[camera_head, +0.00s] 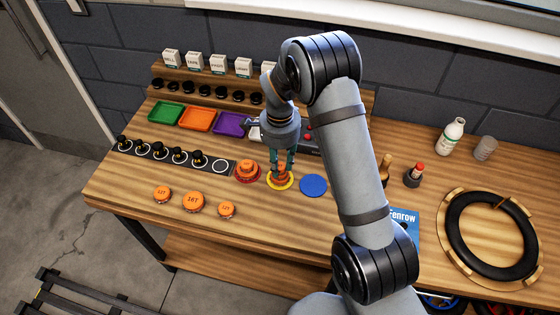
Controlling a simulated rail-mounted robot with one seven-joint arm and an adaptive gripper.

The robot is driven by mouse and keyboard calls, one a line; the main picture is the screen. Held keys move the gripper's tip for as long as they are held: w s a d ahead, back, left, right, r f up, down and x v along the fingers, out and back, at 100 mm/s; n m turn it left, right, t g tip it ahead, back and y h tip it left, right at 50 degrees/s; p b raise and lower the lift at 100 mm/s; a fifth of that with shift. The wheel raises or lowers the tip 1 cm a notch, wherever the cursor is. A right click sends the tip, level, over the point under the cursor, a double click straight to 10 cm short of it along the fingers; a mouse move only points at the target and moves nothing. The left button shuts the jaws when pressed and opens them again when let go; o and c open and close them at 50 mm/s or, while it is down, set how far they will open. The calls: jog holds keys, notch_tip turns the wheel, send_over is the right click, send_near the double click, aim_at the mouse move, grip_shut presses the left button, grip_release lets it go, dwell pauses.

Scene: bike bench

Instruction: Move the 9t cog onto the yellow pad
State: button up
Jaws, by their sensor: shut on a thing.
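My gripper (282,165) points down and is shut on a small orange cog (281,174). The cog is at the yellow pad (270,186), inside its outline in the picture. I cannot tell whether it touches the pad, and its label is not readable. The fingers hide part of the cog, and the cog covers the middle of the pad. Three other orange cogs lie at the front of the bench: a left one (162,194), a larger middle one marked 16T (193,202) and a right one (227,209).
An orange stack (247,168) sits on the red pad just left of my gripper. A bare blue pad (313,186) lies to the right. Green (166,113), orange (197,119) and purple (229,124) trays stand behind. A tyre (450,237) lies at the right.

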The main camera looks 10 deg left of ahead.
aim_at(280, 166)
jog(key=shift+f, duration=0.1)
jog(key=shift+f+b, duration=0.15)
jog(key=shift+b, duration=0.2)
jog(key=o, duration=1)
jog(key=shift+r, duration=0.6)
notch_tip(280, 166, up, 11)
jog(key=shift+r+b, duration=0.2)
jog(key=shift+b, duration=0.1)
